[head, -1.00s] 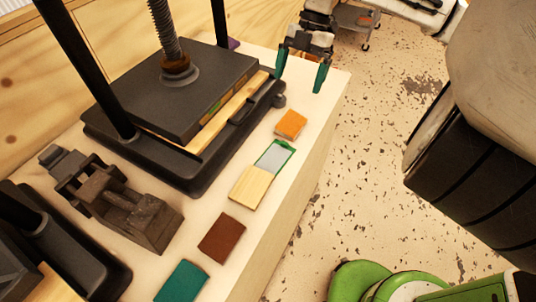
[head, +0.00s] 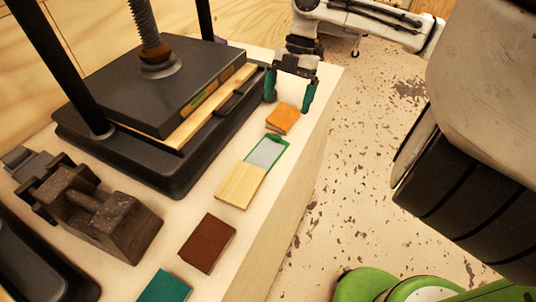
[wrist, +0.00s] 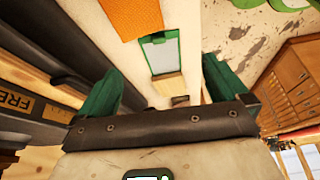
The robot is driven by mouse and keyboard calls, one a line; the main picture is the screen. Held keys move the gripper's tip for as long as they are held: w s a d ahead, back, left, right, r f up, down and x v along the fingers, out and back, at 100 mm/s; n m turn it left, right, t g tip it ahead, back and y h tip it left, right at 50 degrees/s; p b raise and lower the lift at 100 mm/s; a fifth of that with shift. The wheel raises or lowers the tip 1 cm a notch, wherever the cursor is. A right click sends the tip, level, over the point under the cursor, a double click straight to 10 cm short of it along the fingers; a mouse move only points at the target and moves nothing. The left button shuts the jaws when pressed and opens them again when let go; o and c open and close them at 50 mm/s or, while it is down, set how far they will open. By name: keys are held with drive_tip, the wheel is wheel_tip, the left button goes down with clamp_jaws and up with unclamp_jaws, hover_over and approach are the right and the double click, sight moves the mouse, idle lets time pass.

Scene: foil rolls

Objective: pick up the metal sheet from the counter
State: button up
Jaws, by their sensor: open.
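The metal sheet is a small grey plate (head: 266,152) with a green border, lying flat on the counter (head: 213,197) near its right edge. It also shows ahead of my gripper in the wrist view (wrist: 160,54). A light wooden piece (head: 240,187) adjoins its near end. My gripper (head: 288,100), with green fingers, is open and empty. It is above the counter's far part, beyond the sheet and close to the orange piece (head: 283,118). In the wrist view the gap between the fingers (wrist: 161,78) faces the sheet's side of the counter.
A black screw press (head: 165,90) stands left of the row of pieces. A dark metal vise (head: 90,208) is at the lower left. A brown piece (head: 207,243) and a green piece (head: 164,286) lie nearer.

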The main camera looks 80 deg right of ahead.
sight(276, 137)
drive_tip(key=x, duration=0.9)
drive_tip(key=shift+w+a+f, duration=0.1)
drive_tip(key=shift+w+f, duration=0.05)
drive_tip(key=shift+f, duration=0.15)
drive_tip(key=c, duration=1)
drive_tip(key=shift+c, duration=0.2)
drive_tip(key=shift+r+p, duration=0.1)
drive_tip(key=shift+p, duration=0.2)
